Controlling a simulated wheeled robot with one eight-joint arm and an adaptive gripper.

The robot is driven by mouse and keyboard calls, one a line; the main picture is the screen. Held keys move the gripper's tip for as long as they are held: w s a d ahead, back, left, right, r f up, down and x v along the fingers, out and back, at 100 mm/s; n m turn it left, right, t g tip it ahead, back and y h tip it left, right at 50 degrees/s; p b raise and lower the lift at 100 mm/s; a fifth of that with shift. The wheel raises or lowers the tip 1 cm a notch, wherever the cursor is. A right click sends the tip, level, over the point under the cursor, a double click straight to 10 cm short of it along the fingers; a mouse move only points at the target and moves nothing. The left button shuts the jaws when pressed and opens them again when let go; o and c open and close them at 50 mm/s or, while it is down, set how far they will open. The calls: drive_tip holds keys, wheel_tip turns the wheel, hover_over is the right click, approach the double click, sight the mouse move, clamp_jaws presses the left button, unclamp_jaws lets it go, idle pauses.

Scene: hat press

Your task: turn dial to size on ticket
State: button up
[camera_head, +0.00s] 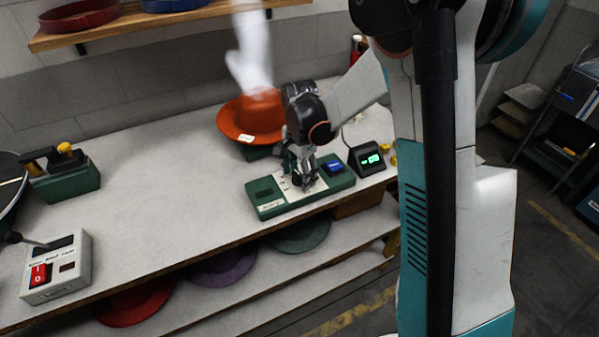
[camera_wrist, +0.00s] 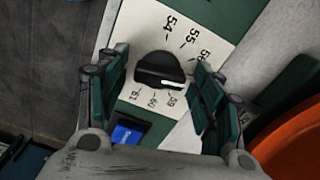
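The dial is a black knob (camera_wrist: 160,70) with a white pointer mark, on a white scale plate (camera_wrist: 150,25) with printed sizes. I can read 54, 55, 59, 60 and 61; the mark points to the right, near 59. My gripper (camera_wrist: 164,78) is open, with one finger on each side of the knob and visible gaps. In the head view my gripper (camera_head: 304,182) is over the green dial box (camera_head: 268,208) and hides the knob. A small white ticket (camera_head: 246,138) is on the orange hat (camera_head: 236,120); its print is too small to read.
A blue button (camera_head: 334,166) is on the box's right end. A small display (camera_head: 370,160) with green digits stands to the right. White steam rises above the hat. A grey switch box (camera_head: 58,268) and green block (camera_head: 68,182) are at left. The middle bench is clear.

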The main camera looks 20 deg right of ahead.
sight(299, 174)
drive_tip(key=shift+r, duration=0.1)
wheel_tip(299, 174, up, 12)
idle(0.7)
idle(0.3)
drive_tip(key=s+r+n+t, duration=0.3)
drive_tip(key=s+n, duration=0.4)
drive_tip(key=s, duration=0.4)
drive_tip(key=s+r+n+t, duration=0.2)
drive_tip(key=s+n+t, duration=0.2)
drive_tip(key=s, duration=0.8)
drive_tip(key=n, duration=0.2)
drive_tip(key=shift+a+r+n, duration=0.4)
